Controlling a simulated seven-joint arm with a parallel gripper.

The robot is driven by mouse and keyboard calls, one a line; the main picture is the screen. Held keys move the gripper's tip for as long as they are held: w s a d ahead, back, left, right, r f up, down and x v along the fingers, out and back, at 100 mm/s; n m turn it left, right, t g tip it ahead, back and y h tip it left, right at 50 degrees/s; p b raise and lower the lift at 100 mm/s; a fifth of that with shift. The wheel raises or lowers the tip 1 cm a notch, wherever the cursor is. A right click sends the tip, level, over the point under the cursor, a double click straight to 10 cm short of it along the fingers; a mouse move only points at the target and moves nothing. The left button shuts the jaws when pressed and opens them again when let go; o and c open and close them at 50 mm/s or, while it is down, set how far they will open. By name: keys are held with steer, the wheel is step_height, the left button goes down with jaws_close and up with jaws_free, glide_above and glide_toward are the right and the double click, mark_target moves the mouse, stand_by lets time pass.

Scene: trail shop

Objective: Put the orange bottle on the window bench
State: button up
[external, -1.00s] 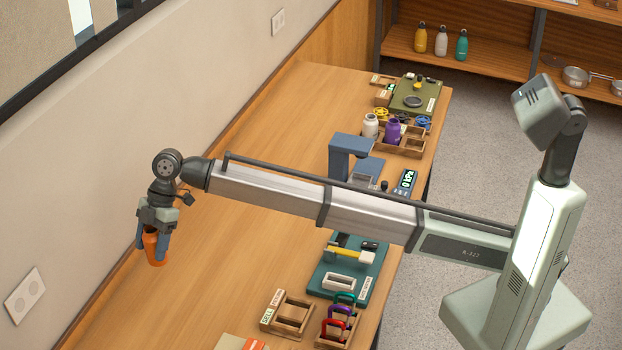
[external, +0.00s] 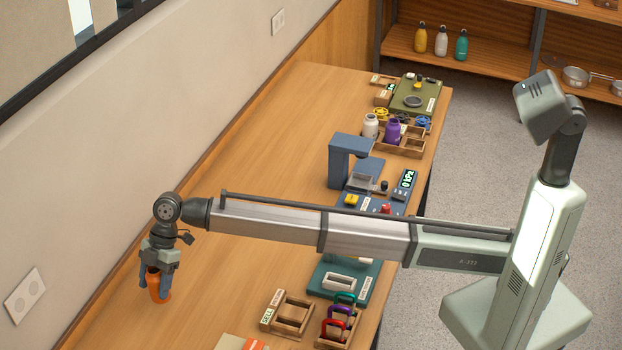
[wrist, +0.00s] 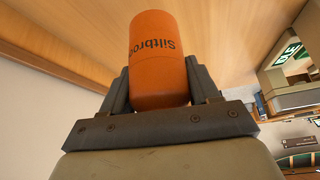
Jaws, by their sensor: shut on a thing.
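The orange bottle (external: 159,291) is held between the fingers of my gripper (external: 155,282) at the left end of the picture in the external view. In the wrist view the bottle (wrist: 158,55) shows dark lettering and sits between the two dark fingers of my gripper (wrist: 160,92). My gripper is shut on it and points down. The wooden bench (external: 225,285) runs along the wall, under the dark window frame. The bottle is over the wall side of this bench; I cannot tell whether its base touches the wood.
Bare wood surrounds the held bottle. The wall (external: 90,190) is close on the left.

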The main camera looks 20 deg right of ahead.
steer(key=shift+f, duration=2.5)
steer(key=shift+f, duration=0.1)
steer(key=o, duration=1.2)
steer(key=v, duration=1.2)
